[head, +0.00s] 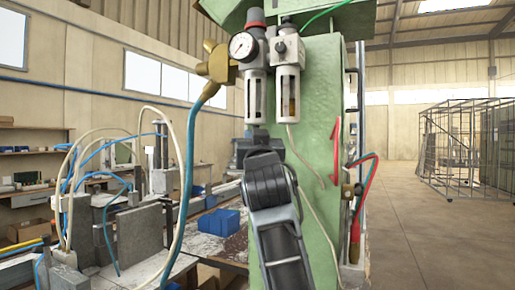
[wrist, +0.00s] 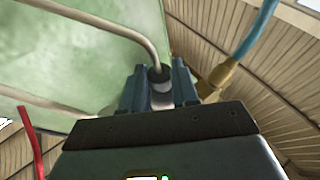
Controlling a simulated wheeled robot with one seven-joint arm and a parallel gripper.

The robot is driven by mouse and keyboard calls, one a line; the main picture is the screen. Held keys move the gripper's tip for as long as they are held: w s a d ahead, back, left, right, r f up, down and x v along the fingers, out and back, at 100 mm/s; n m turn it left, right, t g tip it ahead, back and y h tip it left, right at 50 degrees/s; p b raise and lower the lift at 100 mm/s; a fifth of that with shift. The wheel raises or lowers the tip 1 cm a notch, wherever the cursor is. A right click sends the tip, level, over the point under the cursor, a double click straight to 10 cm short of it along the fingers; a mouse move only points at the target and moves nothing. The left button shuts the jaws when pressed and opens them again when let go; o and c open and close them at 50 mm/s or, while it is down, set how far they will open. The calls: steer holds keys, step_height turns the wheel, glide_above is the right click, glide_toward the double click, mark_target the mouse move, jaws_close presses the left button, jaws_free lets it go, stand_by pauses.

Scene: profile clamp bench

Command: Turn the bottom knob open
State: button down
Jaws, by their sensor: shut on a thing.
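The air-treatment unit hangs on the green column (head: 318,150), with a gauge (head: 242,46) and a red-topped regulator with a clear bowl (head: 256,98) on the left, and a second bowl (head: 288,95) beside it. My gripper (head: 257,143) is just under the left bowl and hides its lower end. In the wrist view, my gripper's two blue-grey fingers (wrist: 159,90) are shut on a small round knob, dark at the top and pale below (wrist: 161,88). A pale tube (wrist: 135,28) runs to the knob. Whether the knob is turned cannot be told.
A brass fitting (head: 217,62) with a blue hose (head: 196,110) is left of the bowls. A red lever (head: 335,140) and red hose (head: 368,190) are on the right. A cluttered workbench (head: 215,232) stands behind; open floor (head: 430,230) is at right.

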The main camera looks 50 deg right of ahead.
steer(key=shift+w+a+m+g+h+b, duration=0.1)
steer(key=shift+w+m+g+h+b, duration=0.15)
steer(key=shift+m+g+h+b, duration=2.4)
steer(key=shift+w+a+m+g+y+b, duration=0.15)
steer(key=shift+m+g+b, duration=1.3)
steer(key=shift+g, duration=3.05)
steer(key=shift+w+a+m+g+h+b, duration=0.1)
steer(key=shift+w+m+g+h+b, duration=0.2)
steer(key=shift+m+g+h+b, duration=2.35)
steer(key=n+g+y+p, duration=0.1)
steer(key=g+y, duration=0.1)
steer(key=shift+d+y, duration=0.1)
steer(key=shift+y, duration=0.25)
steer(key=c, duration=0.8)
jaws_free()
steer(key=shift+c, duration=0.2)
steer(key=b+v, duration=0.1)
steer(key=v, duration=0.7)
